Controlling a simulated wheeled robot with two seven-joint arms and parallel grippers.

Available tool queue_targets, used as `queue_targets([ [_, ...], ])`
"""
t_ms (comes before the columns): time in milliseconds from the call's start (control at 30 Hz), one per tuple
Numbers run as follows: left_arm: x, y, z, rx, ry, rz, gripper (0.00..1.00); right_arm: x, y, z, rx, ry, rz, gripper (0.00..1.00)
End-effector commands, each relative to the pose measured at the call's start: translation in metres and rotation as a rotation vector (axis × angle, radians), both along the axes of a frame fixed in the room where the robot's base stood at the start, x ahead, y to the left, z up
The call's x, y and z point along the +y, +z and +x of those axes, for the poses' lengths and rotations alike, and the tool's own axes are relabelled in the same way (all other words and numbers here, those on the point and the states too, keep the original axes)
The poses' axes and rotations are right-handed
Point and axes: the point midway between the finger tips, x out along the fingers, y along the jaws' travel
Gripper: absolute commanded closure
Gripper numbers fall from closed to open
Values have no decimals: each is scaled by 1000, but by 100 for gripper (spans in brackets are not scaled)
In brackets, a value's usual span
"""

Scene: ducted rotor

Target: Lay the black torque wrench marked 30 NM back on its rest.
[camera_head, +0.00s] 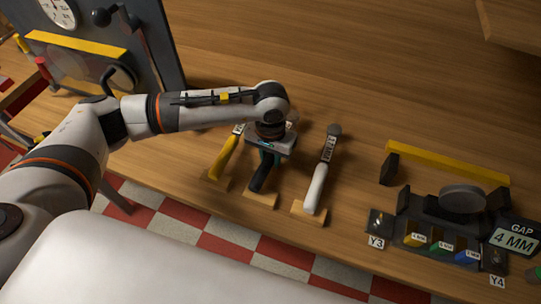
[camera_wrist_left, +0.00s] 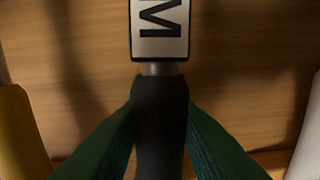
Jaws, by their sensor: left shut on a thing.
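My left gripper (camera_head: 269,157) points down at the table, in the middle of a row of torque wrenches. Its green fingers are shut on the handle of the black wrench (camera_head: 261,177). In the left wrist view the black handle (camera_wrist_left: 160,115) runs between both fingers, below a white label (camera_wrist_left: 160,28) showing a sideways "M"; the rest of the marking is cut off. The handle's lower end is over a pale wooden rest (camera_head: 262,200); I cannot tell whether it touches. My wrist hides the wrench's head. My right gripper is not in view.
A yellow-handled wrench (camera_head: 224,158) lies close on the left and a white-handled one (camera_head: 317,186) on the right. Further right stand a yellow bar (camera_head: 445,162), a dark fixture and a "GAP 4 MM" sign (camera_head: 514,240). A grey panel with a gauge (camera_head: 57,12) stands at upper left.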

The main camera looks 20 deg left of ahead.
Motion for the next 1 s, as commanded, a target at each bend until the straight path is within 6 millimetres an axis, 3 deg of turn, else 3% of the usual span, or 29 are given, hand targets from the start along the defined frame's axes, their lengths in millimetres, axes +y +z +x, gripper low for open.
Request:
queue_targets([
  [467, 0, -4, 0, -2, 0, 0, 100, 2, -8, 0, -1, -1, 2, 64],
  [500, 0, -4, 0, -2, 0, 0, 72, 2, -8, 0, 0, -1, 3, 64],
  [633, 0, -4, 0, -1, 0, 0, 51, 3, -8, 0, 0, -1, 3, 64],
  [1000, 0, -1, 0, -1, 0, 0, 48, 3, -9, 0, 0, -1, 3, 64],
])
